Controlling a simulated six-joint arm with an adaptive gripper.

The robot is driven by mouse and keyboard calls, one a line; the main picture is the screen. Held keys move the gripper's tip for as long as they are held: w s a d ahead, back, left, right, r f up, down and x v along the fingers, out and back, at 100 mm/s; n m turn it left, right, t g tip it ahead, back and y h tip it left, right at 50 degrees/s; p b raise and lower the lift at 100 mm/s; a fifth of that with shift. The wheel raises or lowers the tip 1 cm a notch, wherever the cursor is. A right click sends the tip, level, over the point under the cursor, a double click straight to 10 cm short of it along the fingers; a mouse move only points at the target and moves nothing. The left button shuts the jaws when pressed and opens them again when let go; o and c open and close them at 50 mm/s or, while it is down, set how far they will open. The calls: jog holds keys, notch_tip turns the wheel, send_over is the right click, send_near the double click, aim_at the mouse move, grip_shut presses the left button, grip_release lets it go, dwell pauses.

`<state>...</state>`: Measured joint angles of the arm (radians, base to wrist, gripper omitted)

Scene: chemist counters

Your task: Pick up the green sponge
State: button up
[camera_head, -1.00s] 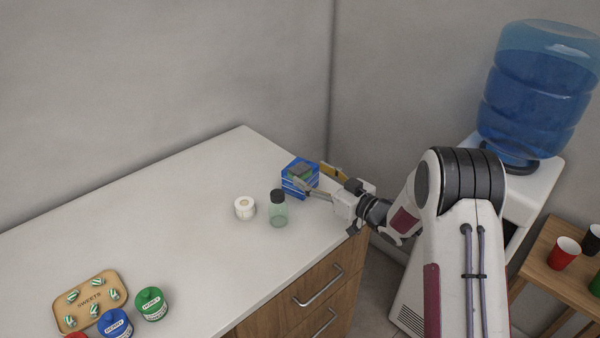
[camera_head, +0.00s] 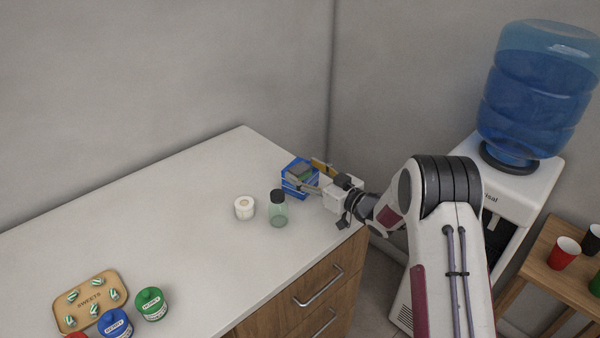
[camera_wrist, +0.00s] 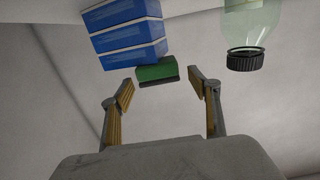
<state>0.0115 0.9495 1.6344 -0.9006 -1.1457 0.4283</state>
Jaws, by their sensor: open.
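The green sponge (camera_wrist: 156,72) has a dark layer along one side. In the wrist view it lies against the end of the stacked blue boxes (camera_wrist: 128,36), just beyond and between my fingertips. In the head view the sponge (camera_head: 299,171) shows as a small green and grey patch on top of the blue boxes (camera_head: 291,186), partly hidden by my gripper. My gripper (camera_head: 311,176) is open at the boxes' right side. In the wrist view my gripper (camera_wrist: 163,88) has its two fingers spread apart with nothing between them. I cannot tell whether a finger touches the boxes.
A clear green bottle with a black cap (camera_head: 279,211) stands close in front of the boxes. A white roll (camera_head: 244,208) is left of it. A sweets tray (camera_head: 88,303) and jars (camera_head: 151,303) sit at the counter's front left. The counter's middle (camera_head: 170,230) is clear.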

aim_at(300, 168)
jog(key=shift+x, duration=1.2)
jog(key=c, duration=1.1)
jog(key=shift+r, duration=5.05)
